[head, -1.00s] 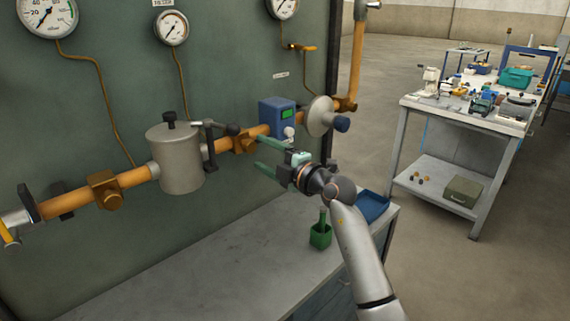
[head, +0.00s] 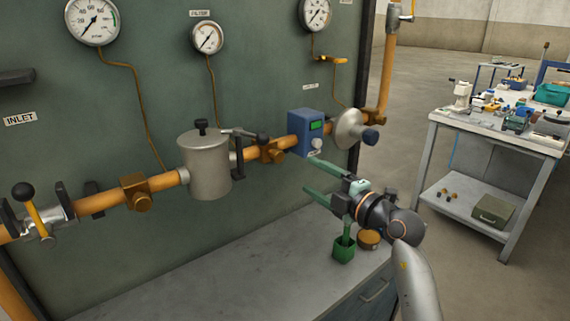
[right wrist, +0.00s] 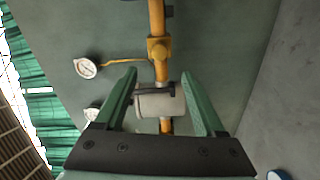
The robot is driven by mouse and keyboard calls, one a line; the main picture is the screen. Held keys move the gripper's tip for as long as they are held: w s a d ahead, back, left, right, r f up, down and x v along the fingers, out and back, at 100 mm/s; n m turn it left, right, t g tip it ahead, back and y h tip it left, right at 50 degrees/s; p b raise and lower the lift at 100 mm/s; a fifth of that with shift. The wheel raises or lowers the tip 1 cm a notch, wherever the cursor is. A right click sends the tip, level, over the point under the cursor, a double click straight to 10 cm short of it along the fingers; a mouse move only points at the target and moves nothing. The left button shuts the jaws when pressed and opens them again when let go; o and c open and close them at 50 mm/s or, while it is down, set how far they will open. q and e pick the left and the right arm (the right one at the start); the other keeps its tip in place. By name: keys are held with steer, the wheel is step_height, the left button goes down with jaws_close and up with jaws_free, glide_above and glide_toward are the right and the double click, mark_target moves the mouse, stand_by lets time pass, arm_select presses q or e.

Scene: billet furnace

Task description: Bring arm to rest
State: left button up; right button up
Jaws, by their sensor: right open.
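My right gripper (head: 312,180) is open and empty, with its two green fingers spread apart. It hangs in front of the pipe panel (head: 280,50), just below the blue box with a green display (head: 306,132) and above the bench. In the right wrist view, the open fingers (right wrist: 163,95) frame the grey filter canister (right wrist: 158,104) on the orange pipe, with nothing between them in grip. My right arm comes in from the lower right. My left gripper is not in view.
A grey bench (head: 215,270) runs below the pipe. A green holder (head: 344,248) and a round brown item (head: 369,239) stand on it under my gripper. The canister (head: 206,165), a round disc valve (head: 350,131) and a yellow-handled inlet valve (head: 36,213) are close obstacles. A cluttered table (head: 500,138) stands right.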

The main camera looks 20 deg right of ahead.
steer(key=s+a+f+m+t+y, duration=0.1)
steer(key=s+a+f+m+y, duration=0.15)
steer(key=s+a+f, duration=0.3)
steer(key=s+d+f+m+g+h+p, duration=0.1)
steer(key=s+f+m+h, duration=0.4)
steer(key=f, duration=0.5)
steer(key=s+d+f+m+g+h, duration=0.1)
steer(key=s+f+m+h, duration=0.1)
steer(key=s+f+m, duration=0.5)
steer(key=s+a+f+m+g, duration=0.1)
steer(key=s+a+f+g, duration=0.1)
steer(key=s+f, duration=0.4)
steer(key=s+a+f+m+g, duration=0.2)
steer(key=s+f+g, duration=0.3)
steer(key=f, duration=0.6)
steer(key=shift+s+a+f+y+p, duration=0.15)
steer(key=shift+s+a+y+p, duration=0.3)
steer(key=shift+s, duration=0.75)
steer(key=shift+m, duration=0.25)
